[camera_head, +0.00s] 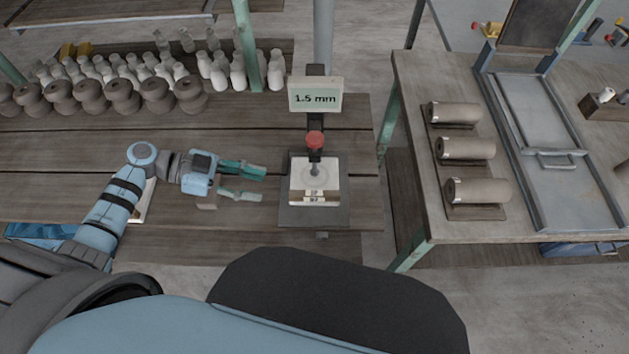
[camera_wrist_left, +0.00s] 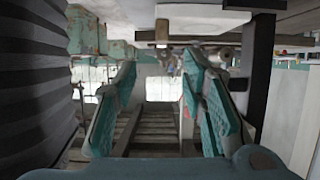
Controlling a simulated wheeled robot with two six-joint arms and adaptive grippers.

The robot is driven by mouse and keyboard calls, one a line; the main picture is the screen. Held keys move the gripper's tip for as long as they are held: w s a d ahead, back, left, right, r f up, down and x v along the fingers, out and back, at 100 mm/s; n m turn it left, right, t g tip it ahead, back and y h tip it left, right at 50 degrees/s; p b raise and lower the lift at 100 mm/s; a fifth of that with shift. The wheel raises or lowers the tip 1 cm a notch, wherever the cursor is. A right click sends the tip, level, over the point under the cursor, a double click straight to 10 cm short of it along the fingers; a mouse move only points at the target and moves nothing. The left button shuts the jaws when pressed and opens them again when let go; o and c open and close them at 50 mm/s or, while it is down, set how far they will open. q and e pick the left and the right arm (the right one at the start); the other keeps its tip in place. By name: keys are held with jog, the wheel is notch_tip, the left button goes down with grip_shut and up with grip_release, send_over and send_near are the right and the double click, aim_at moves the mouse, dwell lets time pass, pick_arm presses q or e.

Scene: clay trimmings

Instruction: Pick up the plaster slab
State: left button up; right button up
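A pale, square slab (camera_head: 315,172), which looks like the plaster slab, lies flat on the grey base of a thickness gauge (camera_head: 315,215) in the head view. The gauge's red-topped plunger (camera_head: 315,140) stands over it and hides part of it. My left gripper (camera_head: 258,184) is left of the gauge, with its fingers apart and pointing toward it, a short gap from the base. In the left wrist view the gripper (camera_wrist_left: 160,72) is open with nothing between its green fingers. I cannot identify the slab in that view. My right gripper is not in view.
The gauge's display (camera_head: 315,97) reads 1.5 mm. Several dark rounded pots (camera_head: 122,97) and white bottles (camera_head: 237,77) stand at the back left. A pale-edged flat thing (camera_head: 147,200) lies partly under my left arm. A side table with clay-coloured rolls (camera_head: 466,149) stands right, beyond a gap.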

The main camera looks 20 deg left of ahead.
aim_at(312, 193)
pick_arm(q)
jog(key=x, duration=0.9)
jog(key=r+x, duration=0.1)
jog(key=x, duration=0.3)
jog(key=shift+w+d, duration=0.25)
jog(key=shift+d, duration=0.05)
jog(key=shift+a, duration=0.1)
grip_shut()
